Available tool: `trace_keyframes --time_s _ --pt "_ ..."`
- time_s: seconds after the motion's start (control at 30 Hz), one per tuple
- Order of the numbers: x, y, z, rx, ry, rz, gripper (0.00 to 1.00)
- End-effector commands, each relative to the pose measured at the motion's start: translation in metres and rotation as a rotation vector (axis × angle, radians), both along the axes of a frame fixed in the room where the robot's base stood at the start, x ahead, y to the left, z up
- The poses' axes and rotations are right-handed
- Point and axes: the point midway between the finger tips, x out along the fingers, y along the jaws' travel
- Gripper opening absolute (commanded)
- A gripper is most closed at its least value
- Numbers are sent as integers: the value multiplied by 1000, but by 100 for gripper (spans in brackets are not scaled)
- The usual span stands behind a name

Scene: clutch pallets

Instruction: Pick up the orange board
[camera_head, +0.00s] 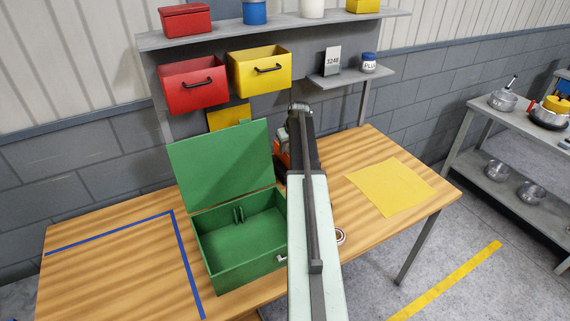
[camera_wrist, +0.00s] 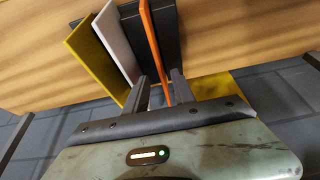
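The orange board (camera_wrist: 151,45) stands on edge in the wrist view, seen as a thin slanted strip. My gripper (camera_wrist: 159,86) is open, with one dark finger on each side of the board's lower part. A gap shows between the board and the left finger; the right finger is very close, and I cannot tell whether it touches. A white board (camera_wrist: 114,40) and a yellow board (camera_wrist: 95,58) stand to its left. A dark holder (camera_wrist: 168,32) shows beside the boards. In the head view, my arm hides most of this spot; a bit of orange shows beside it.
A green box (camera_head: 240,270) with its lid up stands left of my arm. A yellow cloth (camera_head: 390,187) lies on the wooden table (camera_head: 120,270) at right. Red (camera_head: 193,85) and yellow (camera_head: 260,72) drawers and a shelf (camera_head: 290,27) are above the back.

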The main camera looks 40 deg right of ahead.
Motion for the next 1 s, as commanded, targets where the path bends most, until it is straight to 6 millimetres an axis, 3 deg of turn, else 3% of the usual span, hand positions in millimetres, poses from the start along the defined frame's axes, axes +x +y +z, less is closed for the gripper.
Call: trace_keyframes --time_s 0.1,0.27,0.5,0.6,0.63,1.0 --pt "7 -1 -24 0 0 0 31" --pt "16 -3 -46 0 0 0 31" --pt "17 -3 -43 0 0 0 31" --pt "17 -3 -43 0 0 0 3" --pt "17 -4 -43 0 0 0 0" --pt "16 -4 -43 0 0 0 0"
